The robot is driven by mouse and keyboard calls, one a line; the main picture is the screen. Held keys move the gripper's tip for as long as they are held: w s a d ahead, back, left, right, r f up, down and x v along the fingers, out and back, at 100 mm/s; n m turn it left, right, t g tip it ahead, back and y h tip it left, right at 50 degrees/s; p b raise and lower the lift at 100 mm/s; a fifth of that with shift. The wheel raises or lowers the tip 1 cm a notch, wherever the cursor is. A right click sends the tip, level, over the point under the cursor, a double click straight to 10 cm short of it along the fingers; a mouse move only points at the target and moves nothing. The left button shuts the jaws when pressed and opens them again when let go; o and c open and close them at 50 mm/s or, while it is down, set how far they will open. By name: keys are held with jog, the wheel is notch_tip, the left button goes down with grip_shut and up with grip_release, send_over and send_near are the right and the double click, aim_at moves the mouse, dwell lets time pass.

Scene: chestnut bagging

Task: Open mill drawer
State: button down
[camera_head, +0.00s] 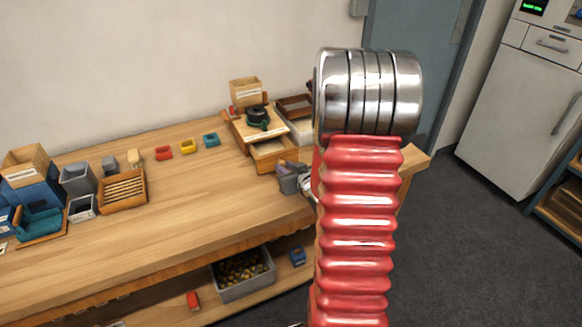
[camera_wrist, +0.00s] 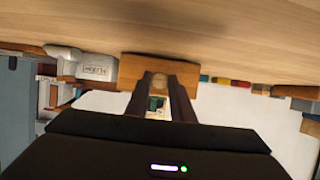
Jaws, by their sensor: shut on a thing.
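The wooden mill (camera_head: 258,122) with a dark round top part stands toward the back of the bench. Its drawer (camera_head: 273,161) sticks out at the front, and part of its open inside shows. My gripper (camera_head: 290,180) is just in front of the drawer. In the wrist view my gripper's fingers (camera_wrist: 158,82) are shut on the round drawer knob (camera_wrist: 149,78), with the brown drawer front (camera_wrist: 189,71) right behind it. The fingers hide part of the knob.
A light bin (camera_head: 300,131) stands right of the mill. Small coloured trays (camera_head: 188,146) and a slatted wooden box (camera_head: 123,190) lie to the left. The bench (camera_head: 190,215) is bare in front of them.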

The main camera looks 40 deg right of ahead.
jog(key=shift+s+a, duration=0.15)
jog(key=c, duration=1.6)
grip_release()
jog(key=shift+s, duration=0.15)
jog(key=shift+o, duration=0.2)
